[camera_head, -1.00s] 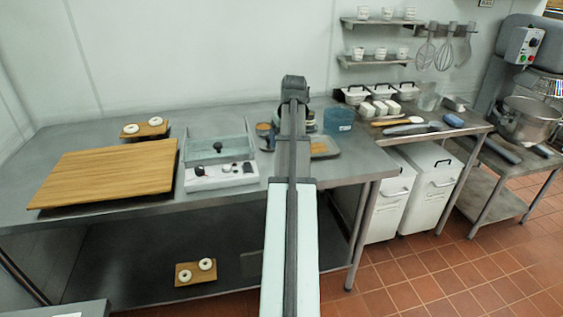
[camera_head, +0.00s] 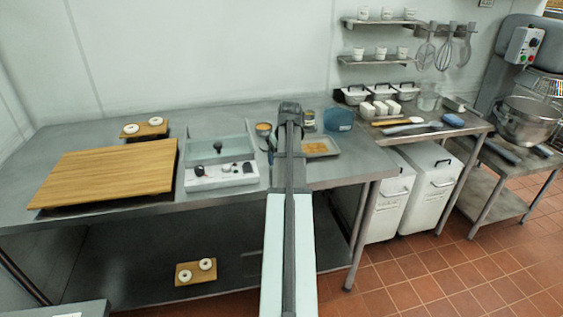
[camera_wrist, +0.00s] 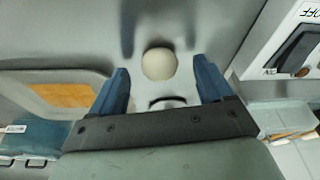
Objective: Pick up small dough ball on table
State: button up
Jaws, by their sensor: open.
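The small dough ball (camera_wrist: 159,64) is pale and round and lies on the grey metal table (camera_wrist: 200,20) in the wrist view. It is between and just beyond the two blue fingers of my gripper (camera_wrist: 162,82), with clear space on both sides. My gripper is open and empty. In the head view my arm stretches over the table and hides both the ball and the fingers.
A shallow tray with an orange-brown base (camera_head: 322,147) is right of my arm, and a blue container (camera_head: 338,119) stands behind it. A white-fronted box (camera_head: 222,175) is close on the left. A wooden board (camera_head: 105,172) lies farther left.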

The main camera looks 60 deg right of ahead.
jog(key=shift+f, duration=0.3)
jog(key=shift+c, duration=0.3)
jog(key=c, duration=1.1)
